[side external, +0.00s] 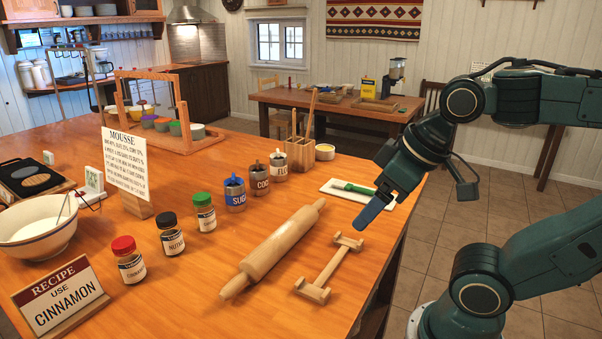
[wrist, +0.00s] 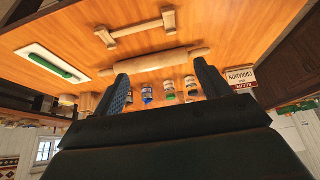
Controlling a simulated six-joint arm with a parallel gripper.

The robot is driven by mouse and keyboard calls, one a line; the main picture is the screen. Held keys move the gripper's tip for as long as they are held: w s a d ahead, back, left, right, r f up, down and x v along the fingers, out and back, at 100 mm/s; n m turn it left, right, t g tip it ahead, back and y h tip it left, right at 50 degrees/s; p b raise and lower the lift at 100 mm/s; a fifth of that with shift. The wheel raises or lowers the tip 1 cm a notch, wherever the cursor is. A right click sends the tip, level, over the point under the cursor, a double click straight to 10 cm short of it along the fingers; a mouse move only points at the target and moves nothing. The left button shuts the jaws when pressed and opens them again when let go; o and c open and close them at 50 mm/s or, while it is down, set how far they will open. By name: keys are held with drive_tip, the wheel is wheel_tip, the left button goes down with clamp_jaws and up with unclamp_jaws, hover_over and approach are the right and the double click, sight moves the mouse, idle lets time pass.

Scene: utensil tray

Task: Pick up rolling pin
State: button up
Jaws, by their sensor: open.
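A light wooden rolling pin (side external: 272,249) lies on the orange wooden table, running diagonally from front left to back right. It also shows in the wrist view (wrist: 160,61), lying across the picture beyond my fingertips. My gripper (side external: 374,212) is above the table's right edge, right of the rolling pin and apart from it. In the wrist view my gripper (wrist: 162,72) has its two dark fingers spread with nothing between them.
A wooden rest (side external: 329,267) lies right of the pin. A white tray (side external: 345,191) with a green-handled utensil is behind it. Spice jars with red (side external: 128,259), black (side external: 170,234) and green (side external: 204,212) lids stand left of the pin, with labelled canisters (side external: 257,186) farther back.

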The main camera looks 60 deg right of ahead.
drive_tip(key=n+g+y, duration=0.3)
drive_tip(key=n+g, duration=0.1)
drive_tip(key=n, duration=0.9)
hover_over(286, 227)
drive_tip(key=s+a, duration=0.2)
drive_tip(key=s, duration=0.2)
wheel_tip(286, 227, down, 2)
drive_tip(key=w+d+f+n+g+y, duration=0.1)
drive_tip(key=w+d+f+n, duration=0.3)
drive_tip(key=d+f+n, duration=0.1)
drive_tip(key=shift+d+f+g+y, duration=0.15)
drive_tip(key=shift+d+g+y, duration=0.15)
drive_tip(key=shift+d, duration=0.4)
drive_tip(key=shift+w, duration=0.1)
drive_tip(key=shift+x, duration=6.9)
